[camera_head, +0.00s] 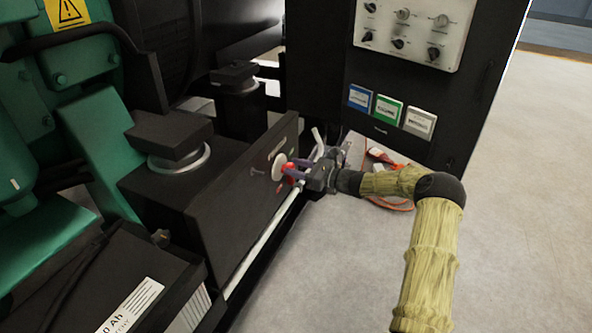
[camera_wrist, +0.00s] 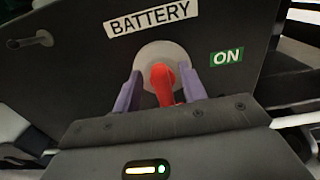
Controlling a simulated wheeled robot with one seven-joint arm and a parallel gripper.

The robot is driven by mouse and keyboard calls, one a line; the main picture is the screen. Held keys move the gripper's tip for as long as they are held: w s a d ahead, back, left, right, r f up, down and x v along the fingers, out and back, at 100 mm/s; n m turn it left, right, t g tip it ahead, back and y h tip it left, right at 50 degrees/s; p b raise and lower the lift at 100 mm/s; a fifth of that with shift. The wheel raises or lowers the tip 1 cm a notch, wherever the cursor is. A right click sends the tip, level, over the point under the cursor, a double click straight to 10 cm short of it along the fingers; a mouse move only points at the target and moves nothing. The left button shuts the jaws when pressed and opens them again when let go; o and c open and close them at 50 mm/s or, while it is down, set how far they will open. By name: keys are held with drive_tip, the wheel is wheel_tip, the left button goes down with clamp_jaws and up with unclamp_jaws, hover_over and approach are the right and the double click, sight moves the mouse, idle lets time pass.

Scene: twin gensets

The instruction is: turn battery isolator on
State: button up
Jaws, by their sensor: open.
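The battery isolator has a red handle (camera_wrist: 164,84) on a pale round base (camera_wrist: 163,55), set in a dark panel (camera_wrist: 80,60). In the wrist view a BATTERY label (camera_wrist: 149,18) is above it and a green ON label (camera_wrist: 226,57) is to its right. The handle's lower end points down, a little right, not at the ON label. My gripper (camera_wrist: 160,92) is open, with one purple finger on each side of the red handle; contact cannot be told. In the head view the red handle (camera_head: 292,172) is partly hidden by my gripper (camera_head: 300,172).
A pale pipe (camera_head: 265,238) runs along the panel's lower edge beneath my gripper. A black control cabinet (camera_head: 420,105) stands behind my arm. An orange cable (camera_head: 390,203) lies on the floor nearby. The grey floor at right is clear.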

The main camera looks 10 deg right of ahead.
drive_tip(key=shift+w+a, duration=0.15)
drive_tip(key=shift+a, duration=0.05)
clamp_jaws()
